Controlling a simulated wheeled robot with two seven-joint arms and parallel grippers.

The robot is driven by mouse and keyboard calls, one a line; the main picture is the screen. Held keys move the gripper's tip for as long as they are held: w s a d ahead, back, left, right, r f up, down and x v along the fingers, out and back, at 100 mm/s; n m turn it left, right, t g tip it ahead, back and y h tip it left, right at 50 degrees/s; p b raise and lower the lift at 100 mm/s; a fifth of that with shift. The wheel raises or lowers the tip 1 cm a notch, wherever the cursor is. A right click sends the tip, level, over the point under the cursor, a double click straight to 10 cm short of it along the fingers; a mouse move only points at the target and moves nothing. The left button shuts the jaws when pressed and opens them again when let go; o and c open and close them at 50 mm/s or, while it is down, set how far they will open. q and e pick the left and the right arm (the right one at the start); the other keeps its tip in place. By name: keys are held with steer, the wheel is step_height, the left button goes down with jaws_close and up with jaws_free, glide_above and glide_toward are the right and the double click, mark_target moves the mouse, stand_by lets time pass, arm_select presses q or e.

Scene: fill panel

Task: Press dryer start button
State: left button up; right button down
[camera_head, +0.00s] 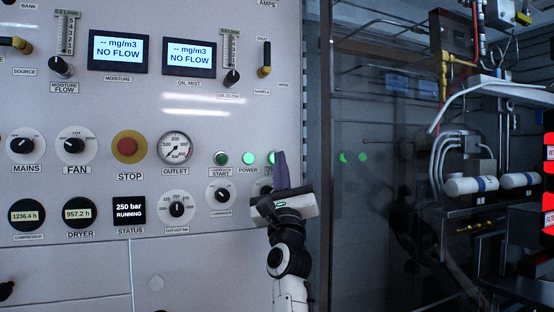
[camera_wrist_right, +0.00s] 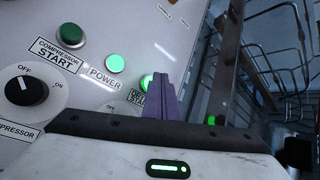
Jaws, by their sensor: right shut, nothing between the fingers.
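The dryer start button (camera_head: 271,157) is a lit green button at the right end of the panel's button row, partly covered by my right gripper (camera_head: 281,157). In the right wrist view the dryer start button (camera_wrist_right: 146,81) glows just left of the purple fingertips (camera_wrist_right: 161,80), above a partly hidden label ending in START. The right gripper is shut and empty. Its fingertips overlap the button's right side in view; I cannot tell whether they touch it. My left gripper is not in view.
Left of it are the lit power light (camera_head: 248,158) and the green compressor start button (camera_head: 221,158). The compressor knob (camera_head: 222,194) sits below. A red stop button (camera_head: 128,147) is further left. A dark glass door (camera_head: 390,200) and pipework lie right of the panel edge.

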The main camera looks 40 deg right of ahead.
steer(key=shift+s+a, duration=0.2)
steer(key=shift+s, duration=0.55)
steer(key=shift+s+f, duration=0.1)
steer(key=s, duration=0.2)
steer(key=s+a, duration=0.1)
steer(key=s, duration=0.1)
steer(key=shift+s, duration=0.35)
steer(key=shift+a, duration=0.1)
stand_by(0.4)
